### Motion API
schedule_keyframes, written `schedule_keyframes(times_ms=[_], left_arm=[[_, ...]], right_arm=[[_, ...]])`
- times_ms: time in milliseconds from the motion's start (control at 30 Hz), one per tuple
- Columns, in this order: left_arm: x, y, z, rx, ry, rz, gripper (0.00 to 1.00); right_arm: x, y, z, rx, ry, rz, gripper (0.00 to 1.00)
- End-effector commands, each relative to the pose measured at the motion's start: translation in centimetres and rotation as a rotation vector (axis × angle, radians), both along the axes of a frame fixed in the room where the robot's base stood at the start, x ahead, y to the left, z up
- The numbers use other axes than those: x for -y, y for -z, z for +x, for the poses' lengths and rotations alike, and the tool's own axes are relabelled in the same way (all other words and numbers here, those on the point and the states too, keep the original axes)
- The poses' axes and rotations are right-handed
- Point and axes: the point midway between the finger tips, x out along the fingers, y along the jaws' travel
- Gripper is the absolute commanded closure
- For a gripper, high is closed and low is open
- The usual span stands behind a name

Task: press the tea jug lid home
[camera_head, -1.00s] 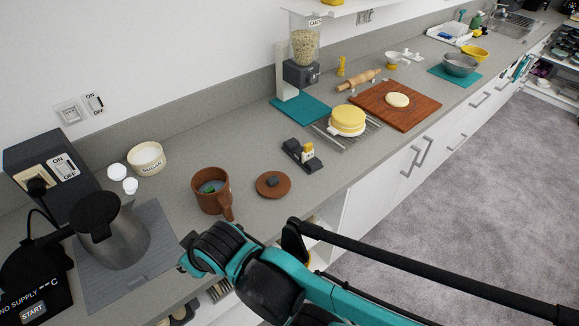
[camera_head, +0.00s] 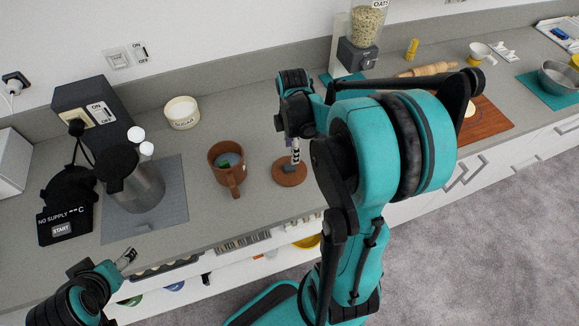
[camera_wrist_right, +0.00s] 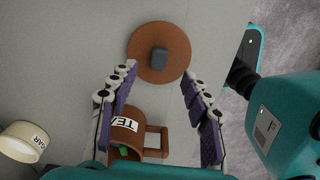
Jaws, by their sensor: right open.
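The lid (camera_head: 289,176) is a brown disc with a dark grey knob, lying on the counter to the right of the jug. My right gripper (camera_head: 295,150) points down above the lid. In the right wrist view it is open and empty, with the lid (camera_wrist_right: 143,65) beyond its fingertips (camera_wrist_right: 157,75). My left gripper (camera_head: 126,259) is low at the left, away from the jug; its jaw gap is unclear.
A metal kettle (camera_head: 140,190) on a grey mat (camera_head: 172,215) stands left of the jug. A sugar bowl (camera_head: 182,112) and two small white objects (camera_head: 137,135) are behind. A dispenser of oats (camera_head: 366,25) and a wooden board (camera_head: 487,125) lie right.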

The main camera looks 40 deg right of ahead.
Motion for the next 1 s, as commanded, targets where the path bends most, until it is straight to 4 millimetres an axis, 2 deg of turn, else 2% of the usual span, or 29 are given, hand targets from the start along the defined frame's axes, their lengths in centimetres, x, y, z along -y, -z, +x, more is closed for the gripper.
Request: schedule_keyframes(times_ms=[533, 633, 867, 1000], left_arm=[[0.0, 2.5, 0.0, 0.0, 0.0, 0.0, 0.34], [0.0, 2.6, 0.0, 0.0, 0.0, 0.0, 0.34], [0.0, 2.5, 0.0, 0.0, 0.0, 0.0, 0.34], [0.0, 2.5, 0.0, 0.0, 0.0, 0.0, 0.34]], right_arm=[[-0.7, 7.2, 0.4, -0.006, -0.016, 0.003, 0.52], [-0.7, 7.8, 0.4, -0.006, -0.016, 0.003, 0.52], [-0.7, 7.8, 0.4, -0.006, -0.016, 0.003, 0.52], [-0.7, 7.8, 0.4, -0.006, -0.016, 0.002, 0.86]])
